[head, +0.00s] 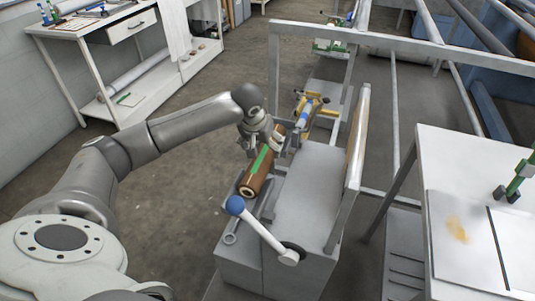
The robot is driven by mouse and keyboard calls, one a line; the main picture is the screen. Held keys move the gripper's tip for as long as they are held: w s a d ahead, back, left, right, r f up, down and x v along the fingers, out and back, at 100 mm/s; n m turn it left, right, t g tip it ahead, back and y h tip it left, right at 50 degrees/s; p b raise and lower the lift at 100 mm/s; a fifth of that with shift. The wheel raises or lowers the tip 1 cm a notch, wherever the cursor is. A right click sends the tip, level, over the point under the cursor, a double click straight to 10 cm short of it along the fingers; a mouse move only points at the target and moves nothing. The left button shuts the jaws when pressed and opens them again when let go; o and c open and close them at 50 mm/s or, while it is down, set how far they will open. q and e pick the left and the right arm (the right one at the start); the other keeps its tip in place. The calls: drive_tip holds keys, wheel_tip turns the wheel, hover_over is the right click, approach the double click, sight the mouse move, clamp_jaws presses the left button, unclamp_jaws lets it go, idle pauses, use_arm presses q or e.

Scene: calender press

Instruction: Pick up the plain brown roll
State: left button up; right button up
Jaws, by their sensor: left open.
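A brown roll (248,185) with a bright green strip along its upper side lies lengthwise on the left edge of the grey machine. Its near end shows a pale ring around a dark core. My left gripper (266,143) is open over the far part of the roll, with its fingers to either side. The gripper hides that far part, and I cannot tell whether the fingers touch the roll. My right gripper is out of view.
A lever with a blue knob (235,205) and a wrench (231,239) are close to the roll's near end. The grey press block (300,195) stands to the right. Yellow-and-blue parts (304,113) lie behind the gripper.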

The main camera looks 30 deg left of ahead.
sight(263, 153)
use_arm(q)
drive_tip(key=shift+x, duration=1.15)
drive_tip(key=shift+w+f, duration=0.15)
drive_tip(key=shift+f, duration=0.2)
drive_tip(key=x, duration=0.4)
drive_tip(key=shift+a+p, duration=0.2)
drive_tip(key=shift+p, duration=0.2)
drive_tip(key=shift+f, duration=0.35)
drive_tip(key=shift+w+a+f, duration=0.1)
drive_tip(key=shift+f, duration=0.2)
drive_tip(key=shift+c, duration=1.5)
drive_tip(key=c, duration=0.7)
drive_tip(key=shift+r, duration=0.1)
drive_tip(key=c, duration=0.4)
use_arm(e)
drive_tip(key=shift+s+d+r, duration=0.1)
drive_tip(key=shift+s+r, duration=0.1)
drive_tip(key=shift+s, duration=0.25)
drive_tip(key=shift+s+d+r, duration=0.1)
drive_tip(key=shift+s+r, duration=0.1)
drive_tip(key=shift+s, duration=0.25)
